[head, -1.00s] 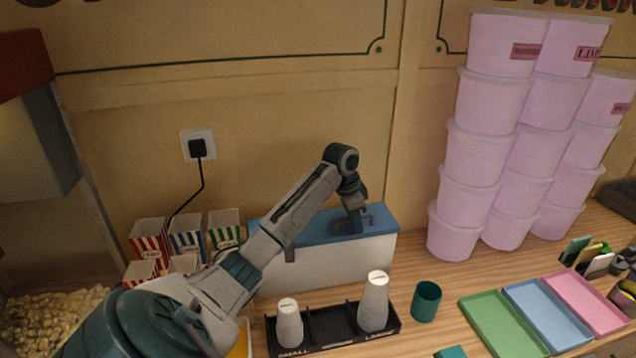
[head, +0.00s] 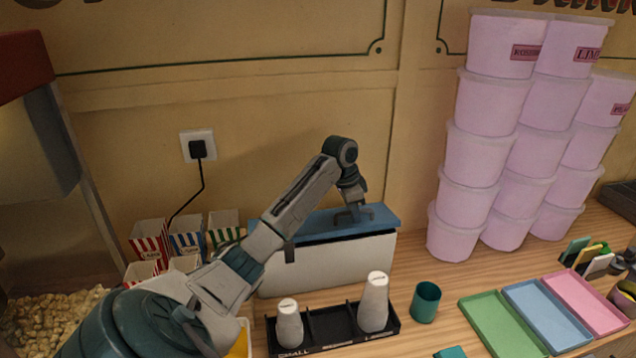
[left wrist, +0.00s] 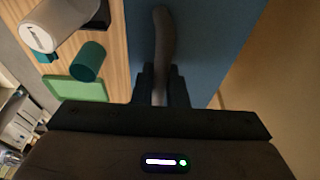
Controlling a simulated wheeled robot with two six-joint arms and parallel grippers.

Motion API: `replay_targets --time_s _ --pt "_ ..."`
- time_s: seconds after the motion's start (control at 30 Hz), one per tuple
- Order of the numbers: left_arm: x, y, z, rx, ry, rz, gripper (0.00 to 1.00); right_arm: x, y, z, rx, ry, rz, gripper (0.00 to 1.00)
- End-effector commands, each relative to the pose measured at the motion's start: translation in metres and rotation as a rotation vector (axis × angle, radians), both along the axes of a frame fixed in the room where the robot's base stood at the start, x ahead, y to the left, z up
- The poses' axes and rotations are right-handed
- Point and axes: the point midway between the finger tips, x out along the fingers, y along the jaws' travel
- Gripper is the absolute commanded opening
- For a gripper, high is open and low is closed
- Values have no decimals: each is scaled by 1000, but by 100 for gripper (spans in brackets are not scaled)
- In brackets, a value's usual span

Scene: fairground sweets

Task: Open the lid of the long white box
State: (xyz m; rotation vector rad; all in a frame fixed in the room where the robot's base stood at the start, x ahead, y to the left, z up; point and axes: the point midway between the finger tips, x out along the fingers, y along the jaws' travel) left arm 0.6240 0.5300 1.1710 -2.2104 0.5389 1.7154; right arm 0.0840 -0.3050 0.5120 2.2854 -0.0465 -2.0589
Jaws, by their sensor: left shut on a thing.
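The long white box (head: 330,262) stands against the wall, with a blue lid (head: 318,226) on top. A dark gap shows under the lid's front edge, so the lid is tilted slightly open. My left gripper (head: 354,216) is over the right part of the lid and shut on its handle. In the left wrist view the curved grey handle (left wrist: 163,35) runs between the two dark fingers (left wrist: 160,82), with the blue lid behind. The inside of the box is hidden. My right gripper is not in view.
A black cup tray (head: 333,330) with white cup stacks stands in front of the box, with a teal cup (head: 425,302) beside it. Pink tubs (head: 470,160) are stacked to the right. Striped popcorn boxes (head: 187,240) stand left. Green, blue and pink trays lie front right.

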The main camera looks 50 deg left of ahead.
Motion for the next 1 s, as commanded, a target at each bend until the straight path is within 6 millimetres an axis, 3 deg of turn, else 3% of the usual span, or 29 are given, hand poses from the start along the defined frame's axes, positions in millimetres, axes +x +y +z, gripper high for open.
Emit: replay_targets --time_s 1.0 --pt "16 32 31 2 0 5 2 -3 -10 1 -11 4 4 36"
